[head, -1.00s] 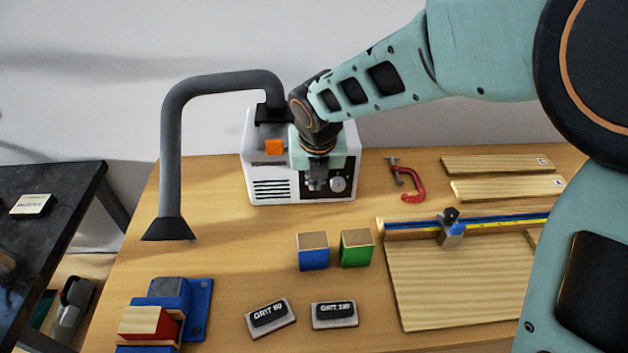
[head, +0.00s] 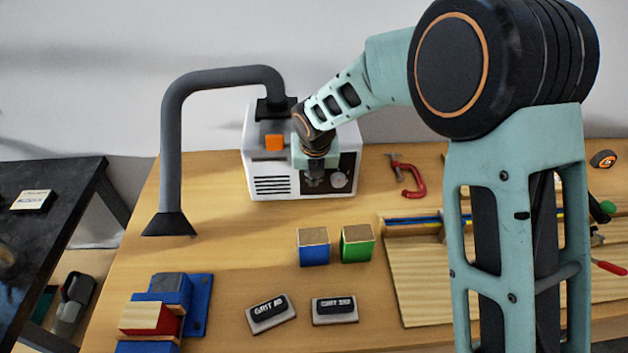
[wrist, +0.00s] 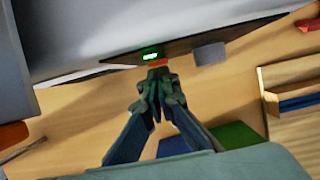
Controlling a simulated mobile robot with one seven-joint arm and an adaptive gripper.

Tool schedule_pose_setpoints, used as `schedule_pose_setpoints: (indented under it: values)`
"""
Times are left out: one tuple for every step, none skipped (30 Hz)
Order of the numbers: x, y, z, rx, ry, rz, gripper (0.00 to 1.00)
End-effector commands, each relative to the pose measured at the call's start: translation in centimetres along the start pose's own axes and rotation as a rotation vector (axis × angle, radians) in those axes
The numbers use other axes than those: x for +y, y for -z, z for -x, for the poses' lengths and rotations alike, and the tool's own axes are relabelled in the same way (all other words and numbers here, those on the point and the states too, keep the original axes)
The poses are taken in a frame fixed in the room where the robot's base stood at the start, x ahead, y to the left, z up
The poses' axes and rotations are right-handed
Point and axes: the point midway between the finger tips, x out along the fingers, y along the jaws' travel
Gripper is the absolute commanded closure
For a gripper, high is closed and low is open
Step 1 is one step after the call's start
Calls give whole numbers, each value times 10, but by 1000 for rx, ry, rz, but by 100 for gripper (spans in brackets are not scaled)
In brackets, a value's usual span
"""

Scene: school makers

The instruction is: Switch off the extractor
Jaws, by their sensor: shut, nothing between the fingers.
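The extractor (head: 270,187) is a white box at the back of the wooden bench, with a grey hose (head: 171,150) arching left to a black hood. Its front has a vent grille, a dark panel and a round grey knob (head: 339,179), also in the wrist view (wrist: 210,53). In the wrist view a green light (wrist: 151,56) glows on the panel, with a small orange-red part (wrist: 158,63) beside it. My gripper (head: 315,187) is shut and empty in front of the panel, left of the knob. Its fingertips (wrist: 154,88) are close to the orange-red part; contact is unclear.
A red clamp (head: 408,176) lies right of the extractor. Blue (head: 314,253) and green (head: 357,248) blocks stand in front, with two sanding blocks nearer. A wooden board with a blue rail (head: 412,265) is at right, partly behind my arm.

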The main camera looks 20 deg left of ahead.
Motion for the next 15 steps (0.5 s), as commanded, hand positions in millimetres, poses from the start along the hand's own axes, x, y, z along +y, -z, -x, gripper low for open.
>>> schedule_pose_setpoints:
  values:
    - [0, 0, 0, 0, 0, 0, 100]
    - [0, 0, 0, 0, 0, 0, 100]
    - [0, 0, 0, 0, 0, 0, 100]
    - [0, 0, 0, 0, 0, 0, 100]
    - [0, 0, 0, 1, 0, 0, 100]
    - [0, 0, 0, 1, 0, 0, 100]
    - [0, 0, 0, 1, 0, 0, 100]
    - [0, -2, 1, 1, 0, -1, 100]
    - [0, -4, 1, 2, 0, -2, 100]
    - [0, -7, 2, 3, -1, -2, 100]
    - [0, -8, 0, 3, 0, -1, 100]
    - [0, -7, -1, 1, 1, 0, 100]
    - [0, -6, -1, 1, 1, 0, 100]
    - [0, -7, -1, 1, 1, 0, 100]
    - [0, -7, -1, 0, 1, 0, 100]
